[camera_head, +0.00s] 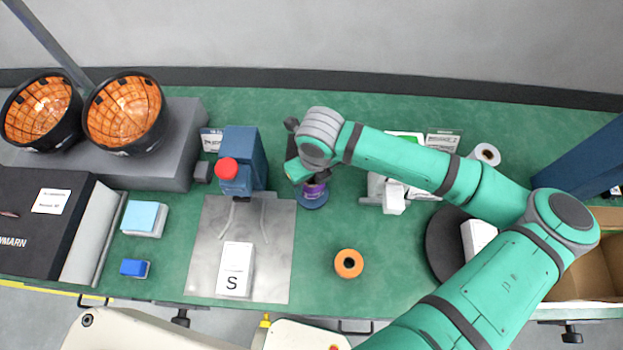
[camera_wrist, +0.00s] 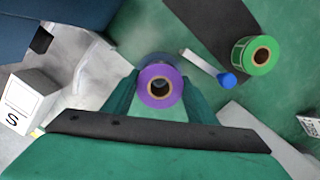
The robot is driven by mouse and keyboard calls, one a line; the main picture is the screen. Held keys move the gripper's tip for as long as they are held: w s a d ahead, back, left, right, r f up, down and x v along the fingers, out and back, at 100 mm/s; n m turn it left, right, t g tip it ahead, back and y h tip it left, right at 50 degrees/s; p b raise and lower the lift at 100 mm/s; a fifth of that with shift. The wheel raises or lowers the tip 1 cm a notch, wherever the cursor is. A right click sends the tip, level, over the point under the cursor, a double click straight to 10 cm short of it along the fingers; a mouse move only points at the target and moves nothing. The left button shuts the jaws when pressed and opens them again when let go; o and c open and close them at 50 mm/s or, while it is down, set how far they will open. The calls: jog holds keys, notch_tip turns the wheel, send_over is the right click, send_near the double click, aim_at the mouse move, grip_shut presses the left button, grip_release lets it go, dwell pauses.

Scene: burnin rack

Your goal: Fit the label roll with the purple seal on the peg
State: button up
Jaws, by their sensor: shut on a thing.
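The label roll with the purple face (camera_wrist: 160,86) sits between the two green fingers of my gripper (camera_wrist: 160,96), which is shut on it. Its dark centre hole faces the wrist camera. In the head view the purple roll (camera_head: 315,191) shows just below my gripper (camera_head: 307,179), partly hidden by it. A round blue disc (camera_head: 313,203) shows directly under the roll. I cannot make out the peg, nor tell whether the roll touches the disc or is around a peg.
A blue machine with a red knob (camera_head: 228,168) stands left on a grey mat (camera_head: 205,265) with a white box marked S (camera_head: 235,268). An orange roll (camera_head: 348,263) is in front. A green roll (camera_wrist: 255,55) and blue-capped marker (camera_wrist: 227,80) lie to the right.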

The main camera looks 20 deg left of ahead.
jog(key=shift+s+d+f, duration=0.1)
jog(key=shift+f, duration=0.15)
jog(key=shift+f, duration=1.15)
dwell(0.4)
jog(key=o, duration=1.2)
jog(key=shift+r, duration=0.1)
jog(key=r, duration=1)
jog(key=shift+s+d+r, duration=0.3)
jog(key=shift+s+d, duration=0.1)
